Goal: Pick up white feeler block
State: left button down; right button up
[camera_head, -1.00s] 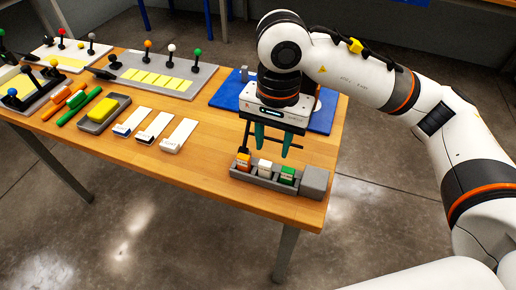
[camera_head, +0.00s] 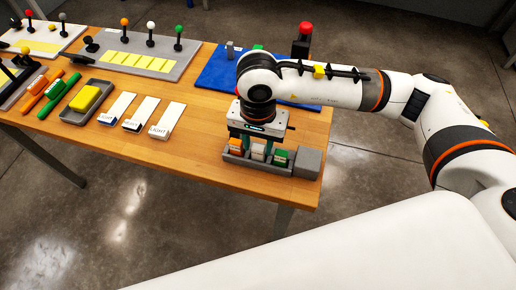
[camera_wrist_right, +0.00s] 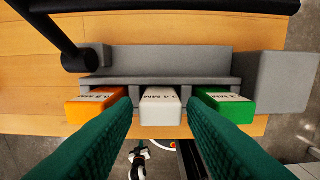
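The white feeler block (camera_head: 259,152) sits in the middle slot of a grey rack (camera_head: 251,166), between an orange block (camera_head: 236,146) and a green block (camera_head: 281,157). My right gripper (camera_head: 258,142) is low over the rack, pointing down. In the right wrist view the white block (camera_wrist_right: 160,106) shows between the two green fingers of my right gripper (camera_wrist_right: 160,118). The fingers are open, with a visible gap on each side of the white block. The orange block (camera_wrist_right: 95,103) and green block (camera_wrist_right: 226,104) lie outside the fingers. My left gripper is not in view.
A grey box (camera_head: 308,162) adjoins the rack's right end, near the table's edge. A blue mat (camera_head: 215,72) lies behind my right arm.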

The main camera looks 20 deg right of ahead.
jog(key=shift+f, duration=1.15)
jog(key=c, duration=0.7)
jog(key=shift+c, duration=0.3)
jog(key=shift+r, duration=0.2)
